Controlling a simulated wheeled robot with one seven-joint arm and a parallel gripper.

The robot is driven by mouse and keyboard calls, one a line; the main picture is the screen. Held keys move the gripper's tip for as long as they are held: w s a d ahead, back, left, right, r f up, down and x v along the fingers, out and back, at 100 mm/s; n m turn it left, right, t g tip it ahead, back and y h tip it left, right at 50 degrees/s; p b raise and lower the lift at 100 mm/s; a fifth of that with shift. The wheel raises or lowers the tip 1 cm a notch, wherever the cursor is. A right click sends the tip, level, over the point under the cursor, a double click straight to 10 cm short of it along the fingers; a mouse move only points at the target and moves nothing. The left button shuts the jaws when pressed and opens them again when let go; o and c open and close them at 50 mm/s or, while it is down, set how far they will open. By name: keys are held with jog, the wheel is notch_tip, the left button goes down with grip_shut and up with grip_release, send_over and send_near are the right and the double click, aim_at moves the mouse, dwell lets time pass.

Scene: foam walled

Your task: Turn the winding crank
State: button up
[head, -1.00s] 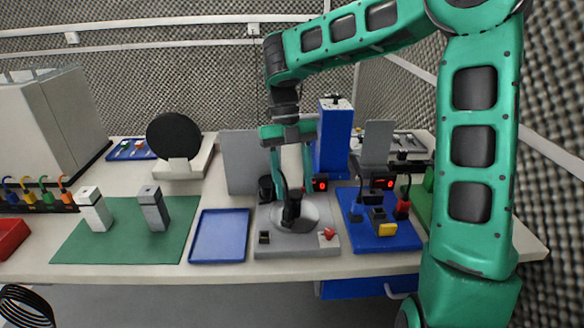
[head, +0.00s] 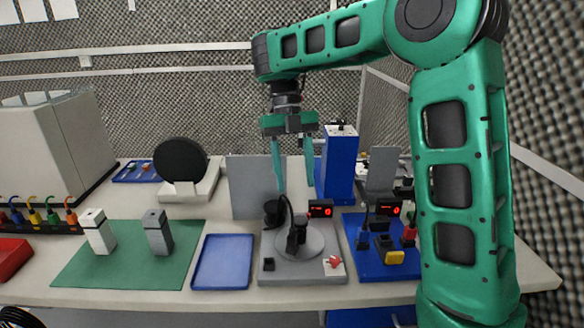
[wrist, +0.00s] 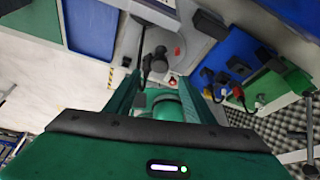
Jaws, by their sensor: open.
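A grey station (head: 275,270) stands at the middle of the bench, with a round grey disc (head: 316,243). A black upright part (head: 297,236), which looks like the crank handle, stands on the disc; it also shows in the wrist view (wrist: 155,63). A curved black piece rises beside it. My gripper (head: 295,190) is open and empty, fingers pointing down, above and apart from the black part. In the wrist view my gripper's (wrist: 160,82) fingers lie on either side of the black part's line of sight. Exact depth is hard to tell.
A blue tower (head: 338,165) and a grey upright panel (head: 246,186) stand behind the station. A blue board (head: 365,262) with parts is close at right. An empty blue tray (head: 223,262) and green mat (head: 128,258) with two blocks lie left.

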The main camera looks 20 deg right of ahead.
jog(key=shift+v, duration=1.05)
jog(key=shift+r, duration=0.1)
jog(key=s+d+f+n+t+h, duration=0.1)
jog(key=s+d+f+n+t, duration=0.1)
jog(key=s+d+n, duration=1.3)
jog(key=s+d+f+n+t, duration=0.1)
jog(key=s+f+n, duration=0.3)
jog(key=s+n, duration=0.3)
jog(key=s+d+f+n+t+y, duration=0.1)
jog(key=s+d+f+n, duration=0.1)
jog(key=s+f+n, duration=0.2)
jog(key=s+n, duration=0.3)
jog(key=n, duration=0.1)
jog(key=shift+f+t, duration=0.3)
